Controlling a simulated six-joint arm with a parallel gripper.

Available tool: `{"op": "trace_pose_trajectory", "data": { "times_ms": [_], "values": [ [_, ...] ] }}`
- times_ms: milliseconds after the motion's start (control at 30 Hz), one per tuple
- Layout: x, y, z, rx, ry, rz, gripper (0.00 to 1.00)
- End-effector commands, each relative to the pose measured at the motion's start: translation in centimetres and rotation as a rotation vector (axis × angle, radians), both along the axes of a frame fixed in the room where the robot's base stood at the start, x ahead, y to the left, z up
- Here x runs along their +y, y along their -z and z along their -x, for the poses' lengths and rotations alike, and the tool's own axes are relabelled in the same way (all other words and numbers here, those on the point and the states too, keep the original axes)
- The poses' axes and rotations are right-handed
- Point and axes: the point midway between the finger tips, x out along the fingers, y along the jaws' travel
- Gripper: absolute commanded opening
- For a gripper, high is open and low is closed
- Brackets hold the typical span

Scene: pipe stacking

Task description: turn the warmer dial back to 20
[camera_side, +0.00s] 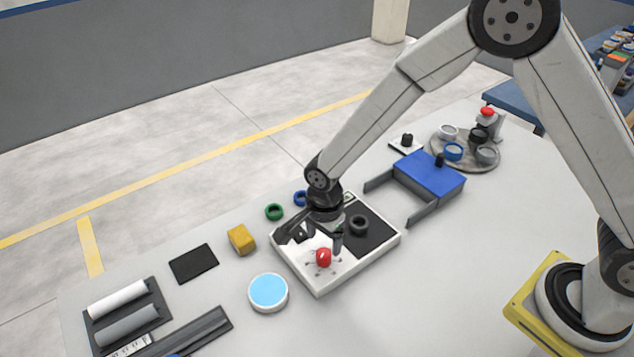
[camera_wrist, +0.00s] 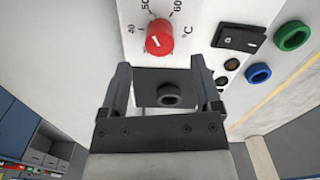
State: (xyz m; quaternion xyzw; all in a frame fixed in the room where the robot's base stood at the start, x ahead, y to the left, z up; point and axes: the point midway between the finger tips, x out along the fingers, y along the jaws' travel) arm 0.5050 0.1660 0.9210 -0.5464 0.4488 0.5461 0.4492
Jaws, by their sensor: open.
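The warmer is a white box (camera_side: 318,285) with a black plate on its right half and a red dial (camera_side: 323,257) on its left half. In the wrist view the red dial (camera_wrist: 160,37) shows scale marks 40, 50 and 60 and °C around it. A small white mark shows on the dial, but I cannot tell exactly which value it points to. The 20 mark is not visible. My gripper (camera_side: 322,238) is open above the warmer, close to the dial. In the wrist view its fingertips (camera_wrist: 162,68) are apart, with the dial beyond them and nothing held.
A dark ring (camera_side: 358,225) sits on the warmer's black plate. A black switch (camera_wrist: 238,37) is beside the dial. Green (camera_side: 274,212) and blue (camera_side: 300,198) rings lie behind the warmer. A yellow block (camera_side: 241,240) and a light-blue round dish (camera_side: 268,292) stand to its left.

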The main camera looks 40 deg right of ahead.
Motion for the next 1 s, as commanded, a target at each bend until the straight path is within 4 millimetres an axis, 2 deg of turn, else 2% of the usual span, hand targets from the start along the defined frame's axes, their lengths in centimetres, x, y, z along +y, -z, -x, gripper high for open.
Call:
{"op": "trace_pose_trajectory", "data": {
  "times_ms": [200,400,600,867,900,967,1000],
  "values": [
    [0.0,2.6,0.1,0.004,0.000,0.002,0.81],
    [0.0,4.3,0.0,0.002,0.000,0.000,0.81],
    [0.0,5.2,0.0,0.000,-0.001,0.000,0.81],
    [0.0,5.2,0.0,0.000,-0.001,0.000,0.81],
    [0.0,5.2,0.0,0.000,0.000,0.000,0.78],
    [0.0,5.2,0.0,0.000,-0.001,0.000,0.59],
    [0.0,5.2,0.0,0.000,-0.001,0.000,0.47]
  ]
}}
